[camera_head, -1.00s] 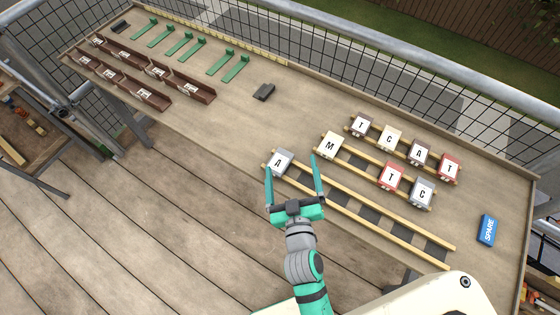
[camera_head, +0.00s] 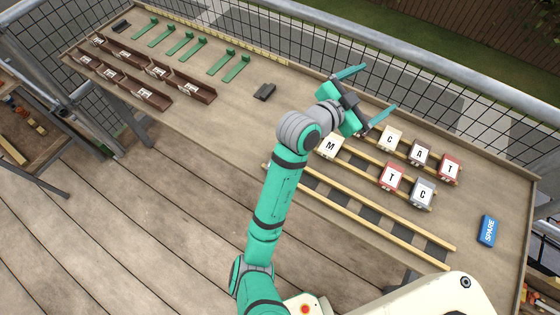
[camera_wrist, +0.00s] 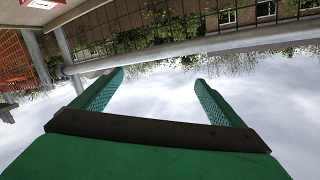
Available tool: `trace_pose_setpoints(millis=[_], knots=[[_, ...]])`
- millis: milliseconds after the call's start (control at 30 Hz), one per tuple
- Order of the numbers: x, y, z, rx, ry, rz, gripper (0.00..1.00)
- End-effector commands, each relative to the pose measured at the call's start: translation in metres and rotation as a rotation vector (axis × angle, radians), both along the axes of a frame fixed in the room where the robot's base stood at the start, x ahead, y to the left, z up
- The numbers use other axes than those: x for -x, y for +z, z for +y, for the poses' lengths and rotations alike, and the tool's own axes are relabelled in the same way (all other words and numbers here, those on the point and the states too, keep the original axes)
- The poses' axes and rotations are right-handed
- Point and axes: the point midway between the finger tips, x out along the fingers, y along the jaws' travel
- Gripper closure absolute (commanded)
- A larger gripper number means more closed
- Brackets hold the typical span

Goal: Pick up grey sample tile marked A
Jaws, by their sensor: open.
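The grey tile marked A is not visible now; my arm covers the left end of the front rails (camera_head: 395,231), where it stood earlier. Whether it is still there is hidden. My gripper (camera_head: 380,86) is raised at the back of the bench, its fingers apart and pointing up and right. In the wrist view the open fingers (camera_wrist: 160,78) have nothing between them, only sky and railing beyond. Another grey tile, marked C (camera_head: 422,193), sits at the right end of the middle rails.
Cream M (camera_head: 329,146) and red T (camera_head: 391,177) tiles share the middle rails. The back rails hold cream C (camera_head: 390,138), dark A (camera_head: 420,153) and red T (camera_head: 449,167). Mesh railing (camera_head: 440,120) runs behind.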

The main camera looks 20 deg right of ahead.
Motion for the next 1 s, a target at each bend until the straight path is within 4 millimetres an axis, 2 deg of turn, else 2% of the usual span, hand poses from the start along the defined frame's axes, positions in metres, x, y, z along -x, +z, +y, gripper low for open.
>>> trace_pose_setpoints(millis=[167,367,567,700,900,1000], knots=[[0.01,-0.014,-0.001,-0.232,-0.159,-0.103,0.08],[0.016,-0.045,0.023,-0.523,-0.323,-0.188,0.08],[0.014,-0.078,0.076,-0.838,-0.475,-0.234,0.08],[0.008,-0.095,0.128,-1.062,-0.573,-0.234,0.08],[-0.001,-0.103,0.2,-1.314,-0.676,-0.197,0.08],[-0.003,-0.103,0.223,-1.389,-0.706,-0.177,0.08]])
